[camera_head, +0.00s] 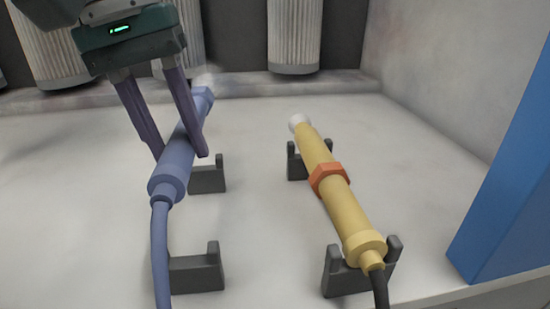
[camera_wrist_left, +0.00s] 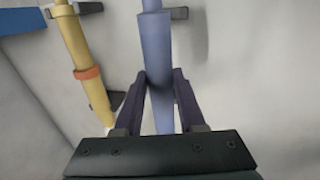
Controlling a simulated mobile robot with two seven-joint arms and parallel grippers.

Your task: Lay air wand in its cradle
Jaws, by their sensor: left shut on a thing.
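A blue-purple air wand (camera_head: 178,155) with a hose of the same colour hangs in my left gripper (camera_head: 182,155). The gripper's two purple fingers are shut around the wand's body, which also shows in the left wrist view (camera_wrist_left: 157,60). An empty-looking cradle of two dark grey brackets, a far one (camera_head: 208,177) and a near one (camera_head: 200,272), stands just right of the wand. The wand is tilted and appears to the left of and above these brackets; whether it touches them I cannot tell. My right gripper is not in view.
A yellow wand (camera_head: 345,208) with an orange collar lies in a second pair of grey brackets (camera_head: 345,280) to the right. A blue panel (camera_head: 510,170) stands at the right edge. Ribbed white cylinders (camera_head: 295,35) line the back. The left surface is clear.

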